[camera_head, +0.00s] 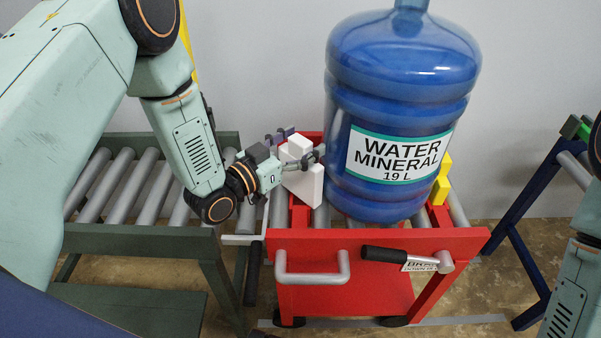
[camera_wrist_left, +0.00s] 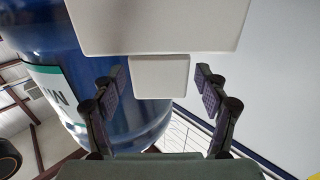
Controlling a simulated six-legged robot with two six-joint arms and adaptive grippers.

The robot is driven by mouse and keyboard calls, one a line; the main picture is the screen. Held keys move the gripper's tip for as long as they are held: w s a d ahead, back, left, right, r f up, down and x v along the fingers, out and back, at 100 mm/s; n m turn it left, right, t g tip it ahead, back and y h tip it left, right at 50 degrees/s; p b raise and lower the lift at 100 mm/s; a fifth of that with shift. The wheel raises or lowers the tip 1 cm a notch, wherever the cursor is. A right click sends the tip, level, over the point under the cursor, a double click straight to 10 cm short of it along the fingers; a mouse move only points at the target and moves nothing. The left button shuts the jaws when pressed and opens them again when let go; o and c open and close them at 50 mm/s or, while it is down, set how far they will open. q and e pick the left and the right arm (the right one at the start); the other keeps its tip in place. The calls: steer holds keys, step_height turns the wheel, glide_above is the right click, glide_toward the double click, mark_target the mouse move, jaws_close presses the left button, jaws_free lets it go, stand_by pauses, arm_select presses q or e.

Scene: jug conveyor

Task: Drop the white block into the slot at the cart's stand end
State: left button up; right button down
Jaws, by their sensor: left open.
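The white block (camera_head: 308,184) stands upright at the left end of the red cart (camera_head: 380,245), beside the blue jug (camera_head: 400,110). Its lower end is at a red slot piece (camera_head: 300,216); I cannot tell how deep it sits. My left gripper (camera_head: 299,147) is open, its fingers on either side of the block's narrower top part. The left wrist view shows this narrow part (camera_wrist_left: 160,76) between the spread finger pads, with visible gaps on both sides. My right arm shows at the right edge, but its gripper is out of view.
A green roller stand (camera_head: 150,238) is left of the cart. A yellow block (camera_head: 441,180) stands at the cart's right end. A black-handled brake lever (camera_head: 400,257) and a grey handle (camera_head: 312,279) are on the cart's front. A blue-legged stand (camera_head: 530,220) is at right.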

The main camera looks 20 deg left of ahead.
arm_select(q)
jaws_close()
stand_by(0.6)
